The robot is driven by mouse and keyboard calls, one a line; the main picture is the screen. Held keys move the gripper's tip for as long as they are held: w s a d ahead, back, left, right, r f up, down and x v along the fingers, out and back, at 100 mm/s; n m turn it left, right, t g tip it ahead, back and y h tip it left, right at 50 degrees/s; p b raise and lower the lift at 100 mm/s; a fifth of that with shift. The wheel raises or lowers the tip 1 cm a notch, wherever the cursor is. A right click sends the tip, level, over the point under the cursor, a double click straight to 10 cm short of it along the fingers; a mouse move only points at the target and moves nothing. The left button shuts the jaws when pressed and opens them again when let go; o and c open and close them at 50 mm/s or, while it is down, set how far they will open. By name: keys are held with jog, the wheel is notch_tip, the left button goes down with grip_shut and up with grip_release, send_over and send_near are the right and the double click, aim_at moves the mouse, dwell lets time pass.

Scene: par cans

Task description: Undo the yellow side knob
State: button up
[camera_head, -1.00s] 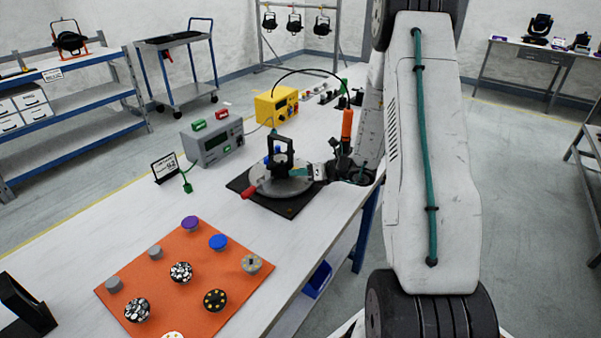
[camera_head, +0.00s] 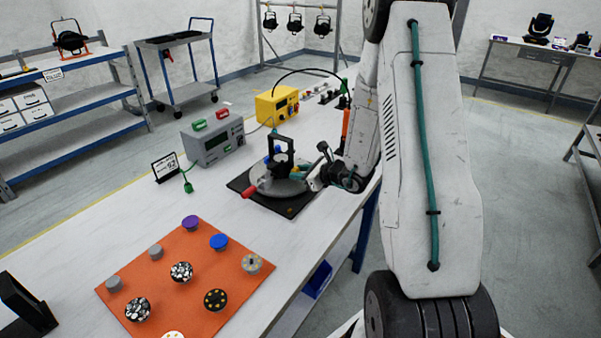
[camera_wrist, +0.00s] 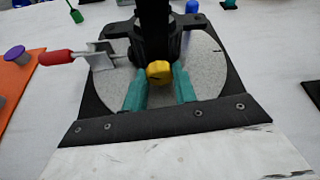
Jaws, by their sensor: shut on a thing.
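The yellow side knob (camera_wrist: 159,72) shows in the wrist view on the near side of a black upright fixture (camera_wrist: 154,25). My gripper (camera_wrist: 160,84) has its two teal fingers on either side of the knob and is shut on it. In the head view the black fixture (camera_head: 283,152) stands on a round grey plate over a black base (camera_head: 290,209).
A red-handled clamp (camera_wrist: 58,57) is at the plate's left. A grey meter box (camera_head: 213,142) and a yellow box (camera_head: 277,105) stand behind. An orange mat (camera_head: 190,250) with several knobs lies in front. An orange-handled tool (camera_head: 346,125) stands near my arm.

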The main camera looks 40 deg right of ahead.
jog(key=n+h, duration=0.1)
jog(key=n, duration=0.1)
jog(key=n+t+h, duration=0.1)
jog(key=n, duration=0.1)
jog(key=shift+a+f, duration=0.1)
jog(key=shift+a, duration=0.1)
jog(key=shift+t+h, duration=0.3)
dwell(0.4)
jog(key=o, duration=0.7)
